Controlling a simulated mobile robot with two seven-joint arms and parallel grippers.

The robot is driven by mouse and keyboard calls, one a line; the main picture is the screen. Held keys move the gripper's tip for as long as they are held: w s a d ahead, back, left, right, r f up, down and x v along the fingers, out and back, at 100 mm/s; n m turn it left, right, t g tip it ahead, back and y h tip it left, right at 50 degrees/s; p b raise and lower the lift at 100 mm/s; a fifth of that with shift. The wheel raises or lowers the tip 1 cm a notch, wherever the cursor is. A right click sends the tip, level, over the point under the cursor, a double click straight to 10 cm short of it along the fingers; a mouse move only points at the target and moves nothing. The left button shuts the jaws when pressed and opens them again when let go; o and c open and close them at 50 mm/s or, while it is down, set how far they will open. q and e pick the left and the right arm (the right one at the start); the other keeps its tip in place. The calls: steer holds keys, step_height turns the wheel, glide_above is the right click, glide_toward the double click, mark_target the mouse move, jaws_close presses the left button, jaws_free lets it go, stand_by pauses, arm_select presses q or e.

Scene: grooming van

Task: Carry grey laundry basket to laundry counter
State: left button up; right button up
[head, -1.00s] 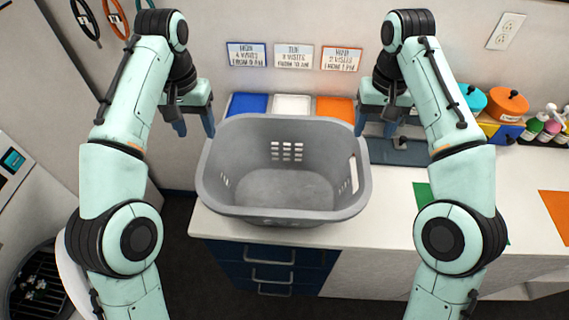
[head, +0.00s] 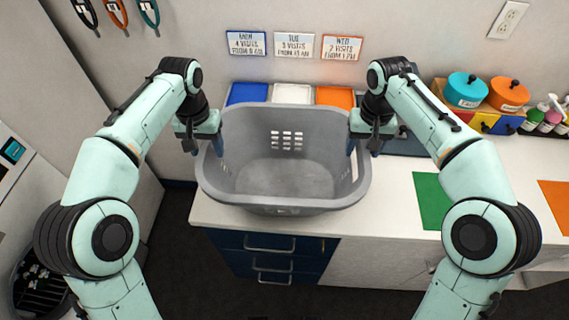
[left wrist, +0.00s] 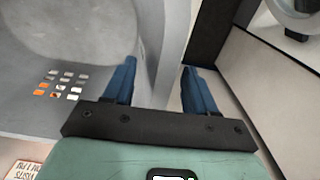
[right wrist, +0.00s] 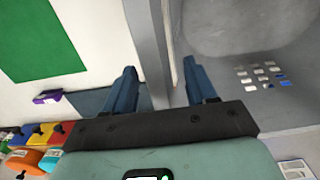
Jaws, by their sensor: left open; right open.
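The grey laundry basket (head: 280,208) stands upright and looks empty on the white counter (head: 390,205), near its left end. My left gripper (head: 204,145) is at the basket's left side, open, with a finger on either side of the wall; the left wrist view shows the wall (left wrist: 172,60) between the blue fingers (left wrist: 160,85). My right gripper (head: 364,146) is open at the right side, and the right wrist view shows the wall (right wrist: 150,50) between its fingers (right wrist: 162,90). Contact with the wall cannot be told.
Blue (head: 247,93), white (head: 292,93) and orange (head: 335,96) trays lie behind the basket. A green mat (head: 432,200) lies right of the basket. Dark drawers (head: 270,262) are below.

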arm_select(q)
steer(key=shift+f, duration=1.4)
arm_select(e)
steer(key=shift+f, duration=1.4)
arm_select(q)
steer(key=c, duration=1)
arm_select(e)
steer(key=c, duration=1)
arm_select(q)
steer(key=shift+a, duration=0.1)
jaws_close()
arm_select(e)
jaws_close()
steer(key=shift+d, duration=0.1)
